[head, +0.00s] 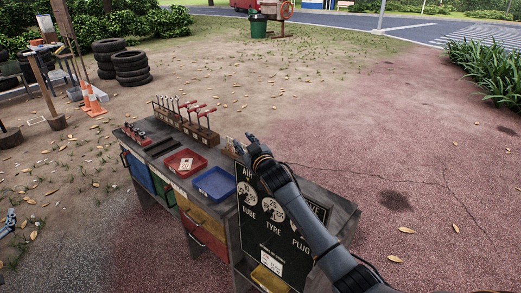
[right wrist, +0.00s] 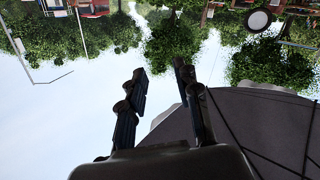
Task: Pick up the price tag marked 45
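No tag with a readable 45 shows. A small pale card (head: 186,164) lies in the red tray (head: 173,169) on the cart (head: 230,210); its marking is too small to read. My right gripper (head: 247,146) is above the cart's right part, to the right of the blue tray, near the top of the black sign. In the right wrist view its fingers (right wrist: 160,74) are apart with nothing between them. My left gripper (head: 10,216) is at the far left edge, away from the cart; its opening is too small to judge.
A blue tray (head: 215,184) sits beside the red one. A rack of red-handled tools (head: 186,120) stands along the back edge. A black sign (head: 275,235) lettered TUBE, TYRE, PLUG stands at the right front, partly behind my right arm. Tyres (head: 131,68) and cones (head: 94,100) are farther off.

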